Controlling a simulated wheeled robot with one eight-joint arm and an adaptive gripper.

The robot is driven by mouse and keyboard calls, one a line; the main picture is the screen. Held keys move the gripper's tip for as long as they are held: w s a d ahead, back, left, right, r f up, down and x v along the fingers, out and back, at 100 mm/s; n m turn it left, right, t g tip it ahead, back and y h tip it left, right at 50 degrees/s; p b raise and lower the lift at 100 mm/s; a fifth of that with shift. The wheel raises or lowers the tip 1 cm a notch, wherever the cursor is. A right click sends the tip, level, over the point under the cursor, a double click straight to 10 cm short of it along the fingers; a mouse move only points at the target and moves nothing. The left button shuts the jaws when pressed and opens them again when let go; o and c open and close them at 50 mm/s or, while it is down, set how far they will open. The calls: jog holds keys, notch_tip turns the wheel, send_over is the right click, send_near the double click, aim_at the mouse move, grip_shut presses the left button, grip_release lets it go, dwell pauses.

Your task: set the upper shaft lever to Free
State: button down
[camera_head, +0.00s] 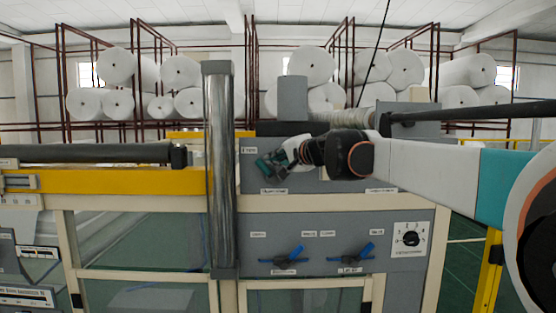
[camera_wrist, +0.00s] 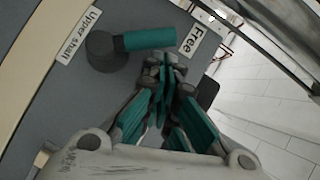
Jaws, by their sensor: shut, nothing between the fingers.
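The upper shaft lever shows in the wrist view as a round grey hub (camera_wrist: 102,52) with a teal handle (camera_wrist: 150,39). The handle's end points at the "Free" label (camera_wrist: 193,40). The "Upper shaft" label (camera_wrist: 77,35) is on the other side of the hub. My gripper (camera_wrist: 166,68) is shut and empty, with its fingertips just below the handle's outer end; I cannot tell if they touch. In the head view my gripper (camera_head: 268,168) is in front of the upper grey panel (camera_head: 340,185), and I cannot make out the lever apart from it.
Two blue levers (camera_head: 288,256) (camera_head: 355,254) and a black rotary knob (camera_head: 411,239) are on the lower panel. A vertical metal column (camera_head: 219,165) stands left of my gripper. White wadding rolls (camera_head: 310,65) are racked behind.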

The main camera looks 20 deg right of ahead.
jog(key=shift+w+a, duration=0.1)
jog(key=shift+a, duration=0.25)
dwell(0.6)
